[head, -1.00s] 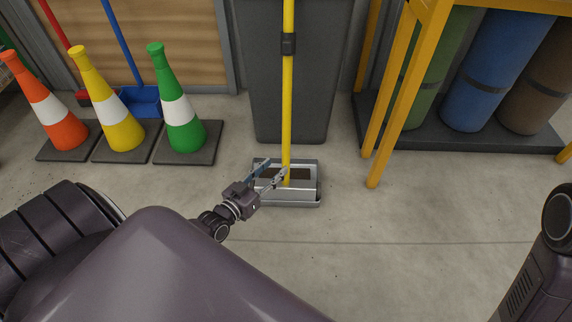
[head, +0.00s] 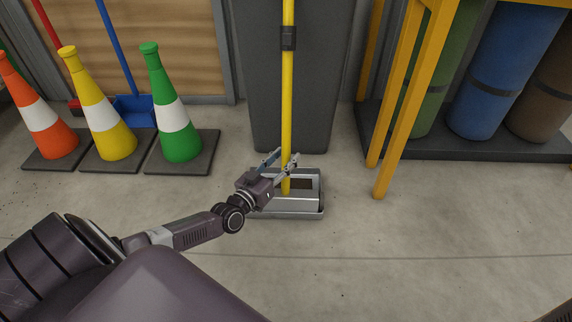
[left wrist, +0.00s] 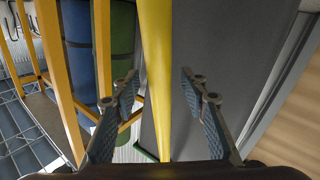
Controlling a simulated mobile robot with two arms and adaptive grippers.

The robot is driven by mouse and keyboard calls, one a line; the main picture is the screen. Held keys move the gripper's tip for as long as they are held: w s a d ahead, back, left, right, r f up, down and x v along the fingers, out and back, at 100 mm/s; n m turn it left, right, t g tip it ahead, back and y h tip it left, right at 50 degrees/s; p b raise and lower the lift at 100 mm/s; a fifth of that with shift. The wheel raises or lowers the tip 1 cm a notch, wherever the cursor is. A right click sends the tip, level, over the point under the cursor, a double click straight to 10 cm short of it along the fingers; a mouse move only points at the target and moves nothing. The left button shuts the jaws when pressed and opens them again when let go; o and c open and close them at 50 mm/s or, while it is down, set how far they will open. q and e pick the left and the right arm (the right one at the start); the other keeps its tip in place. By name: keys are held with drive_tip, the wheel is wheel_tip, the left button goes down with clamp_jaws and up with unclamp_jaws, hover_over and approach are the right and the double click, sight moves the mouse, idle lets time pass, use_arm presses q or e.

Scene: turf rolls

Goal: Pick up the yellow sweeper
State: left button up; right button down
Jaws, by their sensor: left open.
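The yellow sweeper (head: 287,100) stands upright in front of a dark grey bin. It has a long yellow handle with a dark collar, and its lower end is at a grey metal tray-like head (head: 310,205) on the floor. My left gripper (head: 283,160) is open at the lower part of the handle. In the left wrist view the yellow handle (left wrist: 156,70) runs between the two open fingers (left wrist: 165,85), with a gap on each side. The gripper hides part of the tray-like head. My right gripper is not in view.
The dark grey bin (head: 290,125) stands right behind the handle. Orange, yellow and green cones (head: 181,145) stand at the left. A yellow-legged rack (head: 400,110) with green, blue (head: 490,80) and brown rolls is at the right. The floor in front is clear.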

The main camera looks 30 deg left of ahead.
use_arm(q)
drive_tip(key=shift+w, duration=0.4)
clamp_jaws()
drive_tip(key=shift+r, duration=0.25)
